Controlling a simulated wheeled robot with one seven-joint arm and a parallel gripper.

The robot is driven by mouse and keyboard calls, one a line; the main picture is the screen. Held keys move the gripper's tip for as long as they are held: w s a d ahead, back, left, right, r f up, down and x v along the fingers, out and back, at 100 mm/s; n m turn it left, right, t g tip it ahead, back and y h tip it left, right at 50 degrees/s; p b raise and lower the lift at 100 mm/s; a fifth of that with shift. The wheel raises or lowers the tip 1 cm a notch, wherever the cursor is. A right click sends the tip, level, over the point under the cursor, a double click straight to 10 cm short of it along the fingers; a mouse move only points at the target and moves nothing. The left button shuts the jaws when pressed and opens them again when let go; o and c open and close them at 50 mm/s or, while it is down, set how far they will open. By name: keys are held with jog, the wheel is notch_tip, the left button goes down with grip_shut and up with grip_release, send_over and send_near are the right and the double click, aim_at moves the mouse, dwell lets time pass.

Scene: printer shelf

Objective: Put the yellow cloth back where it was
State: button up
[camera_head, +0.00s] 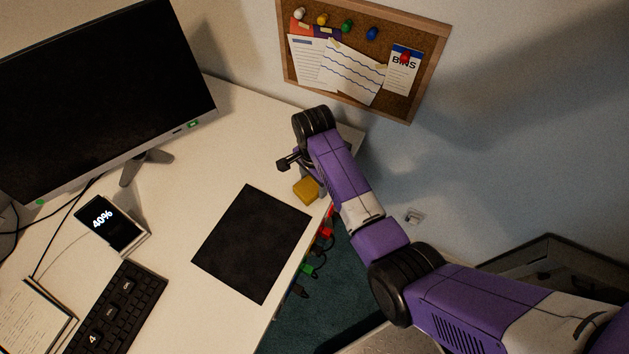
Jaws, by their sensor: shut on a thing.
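The yellow cloth (306,190) shows as a small folded block at the right edge of the white desk, just beyond the corner of a black mat. My gripper (311,178) reaches in from the right and is shut on the cloth. The arm and wrist partly cover the fingers and the cloth's right side. I cannot tell whether the cloth touches the desk or is held a little above it.
The black mat (252,243) lies flat on the desk (195,178). A corkboard (412,28) hangs behind. Cables and coloured plugs (308,270) hang below the desk's right edge.

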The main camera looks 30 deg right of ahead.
aim_at(314, 182)
jog(key=o, duration=1.2)
notch_tip(314, 182, up, 12)
jog(key=shift+r, duration=0.1)
